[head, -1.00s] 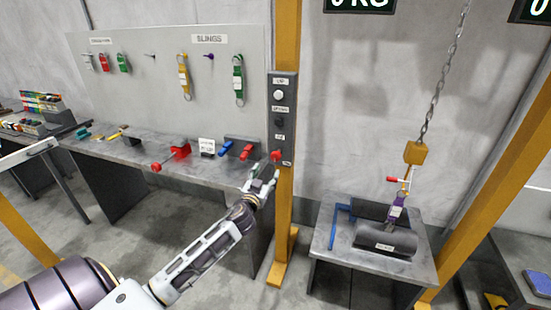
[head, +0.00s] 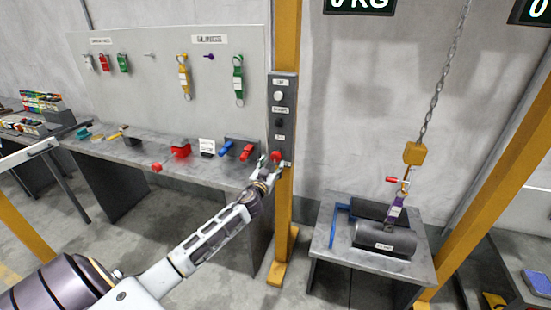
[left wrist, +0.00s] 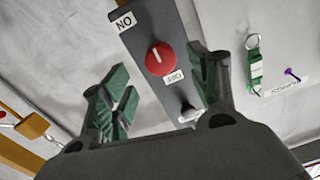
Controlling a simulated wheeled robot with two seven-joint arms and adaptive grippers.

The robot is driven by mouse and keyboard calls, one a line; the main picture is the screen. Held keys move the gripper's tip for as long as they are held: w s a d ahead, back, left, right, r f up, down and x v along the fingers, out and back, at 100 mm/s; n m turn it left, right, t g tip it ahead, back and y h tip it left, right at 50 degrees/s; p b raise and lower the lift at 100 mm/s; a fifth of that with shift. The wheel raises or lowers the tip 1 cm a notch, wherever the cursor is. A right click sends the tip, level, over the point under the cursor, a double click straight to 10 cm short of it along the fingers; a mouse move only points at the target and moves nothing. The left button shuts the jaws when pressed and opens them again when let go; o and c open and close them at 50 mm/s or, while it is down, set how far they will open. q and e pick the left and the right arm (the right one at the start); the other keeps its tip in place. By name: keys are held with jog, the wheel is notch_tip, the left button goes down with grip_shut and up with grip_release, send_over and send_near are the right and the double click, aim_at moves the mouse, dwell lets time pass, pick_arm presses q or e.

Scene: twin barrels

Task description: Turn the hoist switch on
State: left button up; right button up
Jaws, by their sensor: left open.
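The hoist control box (head: 282,112) is a dark grey panel on the yellow post, with a white button at the top, a black control in the middle and a red rotary switch (head: 276,156) at the bottom. In the left wrist view the red switch (left wrist: 159,59) shows a white line mark, with an ON label (left wrist: 125,22) beside it. My left gripper (head: 273,162) is open at the red switch. In the left wrist view its green-padded fingers (left wrist: 165,85) stand on either side of the switch, apart from it. My right gripper is not in view.
A bench (head: 150,152) with red and blue tools stands left of the post, below a pegboard (head: 160,70) with hanging slings. Right of the post, a chain hook (head: 413,153) hangs over a table (head: 330,262) with a dark cylinder (head: 384,241).

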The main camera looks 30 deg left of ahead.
aim_at(275, 158)
pick_arm(q)
jog(key=shift+x, duration=3.15)
jog(key=c, duration=1)
